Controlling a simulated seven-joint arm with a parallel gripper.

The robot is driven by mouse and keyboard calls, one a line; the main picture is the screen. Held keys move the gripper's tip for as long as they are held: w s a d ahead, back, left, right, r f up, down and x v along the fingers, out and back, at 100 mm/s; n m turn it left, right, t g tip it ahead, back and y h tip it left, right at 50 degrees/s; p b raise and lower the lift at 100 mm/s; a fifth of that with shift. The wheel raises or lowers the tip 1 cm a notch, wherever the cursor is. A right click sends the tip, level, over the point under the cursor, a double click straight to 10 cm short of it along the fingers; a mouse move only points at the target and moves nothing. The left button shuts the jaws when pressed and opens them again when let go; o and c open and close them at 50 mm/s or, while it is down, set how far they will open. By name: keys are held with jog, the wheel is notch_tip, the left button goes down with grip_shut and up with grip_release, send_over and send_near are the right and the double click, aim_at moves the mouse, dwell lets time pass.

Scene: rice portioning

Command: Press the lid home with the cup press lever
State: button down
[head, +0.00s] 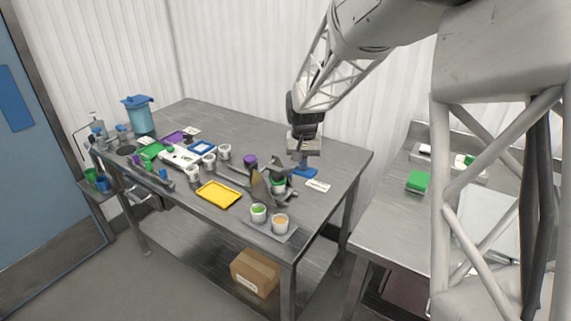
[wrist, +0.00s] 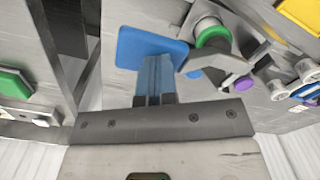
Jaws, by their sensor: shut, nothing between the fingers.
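My gripper (head: 304,152) is at the right part of the table, just above a blue part (head: 305,172). In the wrist view my gripper (wrist: 154,98) is shut and holds nothing. The blue part shows there as a flat plate (wrist: 140,46) with a narrower blue piece reaching toward my fingers; I cannot tell whether they touch. A cup with a green lid (wrist: 213,36) is beside it, among grey metal parts. In the head view the green lid (head: 278,182) is partly hidden by those grey parts. I cannot make out the lever clearly or how far down the lid sits.
Two filled cups, green (head: 258,213) and orange (head: 280,223), stand at the front edge on a grey plate. A yellow tray (head: 219,194) lies left of the grey parts. Cups and tools crowd the left. A white label (head: 318,185) lies right of the blue part.

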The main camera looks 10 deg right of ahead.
jog(key=shift+w+a+r, duration=0.1)
jog(key=shift+a+r, duration=0.05)
jog(key=shift+r, duration=2.7)
jog(key=shift+s+r, duration=0.15)
jog(key=shift+s, duration=0.1)
jog(key=s+a+r+n+t, duration=0.1)
jog(key=s+r, duration=0.2)
jog(key=s, duration=0.6)
jog(key=s+a+r, duration=0.1)
jog(key=s+r, duration=0.3)
jog(key=s, duration=0.5)
jog(key=s+f+n+t, duration=0.1)
jog(key=s+f, duration=0.1)
jog(key=s, duration=1.8)
jog(key=shift+a+f+n+t, duration=0.15)
jog(key=shift+a+n+t, duration=0.15)
jog(key=shift+n, duration=0.1)
